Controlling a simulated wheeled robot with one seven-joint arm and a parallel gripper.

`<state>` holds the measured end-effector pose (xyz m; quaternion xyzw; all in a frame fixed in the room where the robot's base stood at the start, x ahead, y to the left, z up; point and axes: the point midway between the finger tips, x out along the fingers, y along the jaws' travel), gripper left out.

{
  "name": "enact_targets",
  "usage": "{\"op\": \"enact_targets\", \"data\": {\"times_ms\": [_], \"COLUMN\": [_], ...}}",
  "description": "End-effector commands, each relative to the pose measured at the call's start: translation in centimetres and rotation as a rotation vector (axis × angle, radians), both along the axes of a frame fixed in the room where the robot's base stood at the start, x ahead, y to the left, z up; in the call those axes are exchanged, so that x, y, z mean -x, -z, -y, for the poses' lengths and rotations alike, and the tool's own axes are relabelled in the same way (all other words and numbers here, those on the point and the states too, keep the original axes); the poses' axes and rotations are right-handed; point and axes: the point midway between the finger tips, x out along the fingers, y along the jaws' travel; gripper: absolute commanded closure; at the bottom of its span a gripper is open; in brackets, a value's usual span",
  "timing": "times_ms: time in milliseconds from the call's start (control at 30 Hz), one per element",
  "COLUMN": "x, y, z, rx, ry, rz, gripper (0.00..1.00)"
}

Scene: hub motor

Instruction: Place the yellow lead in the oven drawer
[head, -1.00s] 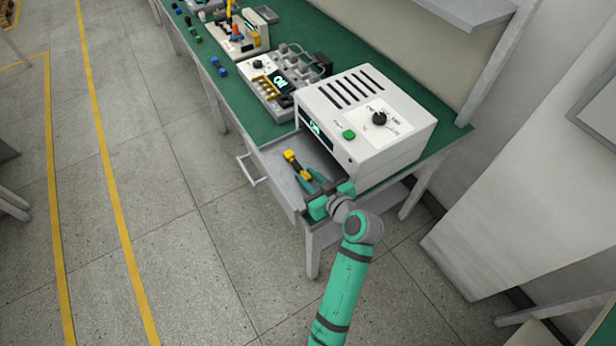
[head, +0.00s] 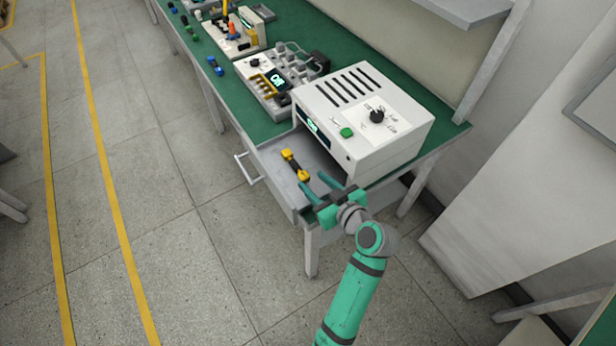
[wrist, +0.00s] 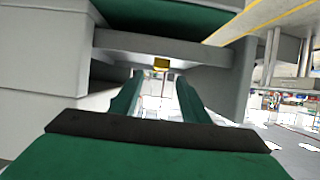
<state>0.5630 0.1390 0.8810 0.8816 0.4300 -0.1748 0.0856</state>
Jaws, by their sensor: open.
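The yellow lead (head: 294,162), with yellow ends and a dark middle, lies in the pulled-out grey drawer (head: 273,168). The drawer stands open at the front of the white oven (head: 350,145), with its handle toward the left. My gripper (head: 314,184) is open and empty at the near right side of the drawer, its two green fingers pointing at the lead and apart from it. In the wrist view a small yellow part of the lead (wrist: 161,64) shows beyond the open fingertips (wrist: 160,80). Its far end is hidden there.
The green bench (head: 225,90) holds a grey device with dials and yellow parts (head: 268,85) left of the oven. Blue pieces (head: 214,65) and other fixtures stand farther back. A bench leg (head: 312,250) is below the drawer. The floor at the left is open.

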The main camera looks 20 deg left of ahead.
Motion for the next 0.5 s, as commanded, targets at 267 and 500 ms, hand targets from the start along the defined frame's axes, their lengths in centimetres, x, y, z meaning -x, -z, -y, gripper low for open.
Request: {"op": "enact_targets", "data": {"times_ms": [267,500], "x": [2.8,3.9], "y": [-1.9,-2.3], "z": [3.7,4.9], "rx": [0.001,-0.002], "ry": [0.003,0.011], "rz": [0.001,-0.005], "gripper": [0.58,0.58]}}
